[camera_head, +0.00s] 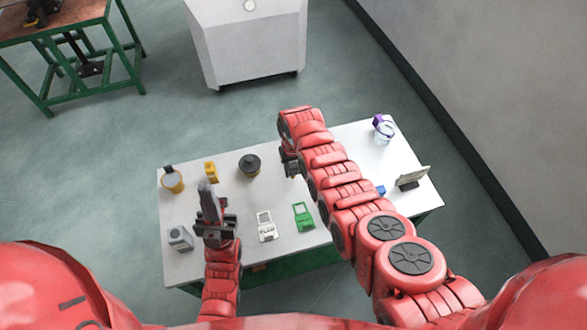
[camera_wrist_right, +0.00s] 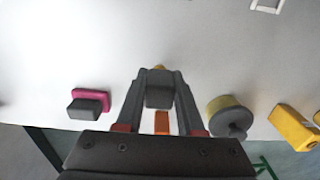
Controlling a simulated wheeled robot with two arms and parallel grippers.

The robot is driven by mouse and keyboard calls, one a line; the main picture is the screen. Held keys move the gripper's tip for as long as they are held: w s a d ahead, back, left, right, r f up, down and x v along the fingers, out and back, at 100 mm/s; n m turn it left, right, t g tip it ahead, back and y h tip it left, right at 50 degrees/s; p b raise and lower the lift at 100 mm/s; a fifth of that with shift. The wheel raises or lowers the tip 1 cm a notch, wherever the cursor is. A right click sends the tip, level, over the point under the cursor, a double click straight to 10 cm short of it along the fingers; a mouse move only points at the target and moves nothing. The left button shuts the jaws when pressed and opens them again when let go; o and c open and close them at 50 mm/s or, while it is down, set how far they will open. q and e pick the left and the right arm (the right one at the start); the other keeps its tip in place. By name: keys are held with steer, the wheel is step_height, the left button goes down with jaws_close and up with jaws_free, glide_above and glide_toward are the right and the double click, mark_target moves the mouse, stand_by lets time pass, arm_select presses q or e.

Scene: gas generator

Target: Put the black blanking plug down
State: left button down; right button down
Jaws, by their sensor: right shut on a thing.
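My right gripper (camera_head: 289,165) is over the back middle of the white table (camera_head: 330,235), mostly covered by its own arm. In the right wrist view, the right gripper (camera_wrist_right: 159,85) is shut on a dark block, which I take to be the black blanking plug (camera_wrist_right: 158,95). A bit of orange and a yellow tip show around it. I cannot tell whether it touches the table. My left gripper (camera_head: 208,195) is over the left part of the table, seen from above; its finger gap is not clear.
A black-topped yellow cylinder (camera_head: 249,166) stands left of the right gripper. A dark block with pink base (camera_wrist_right: 89,103) is beside the right gripper.

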steer(key=c, duration=0.5)
jaws_free()
steer(key=shift+f, duration=0.1)
steer(key=shift+r, duration=0.3)
step_height(320, 180, up, 9)
steer(key=shift+f+b, duration=0.15)
steer(key=shift+b, duration=0.75)
steer(key=shift+r+p, duration=0.6)
steer(key=shift+r, duration=0.95)
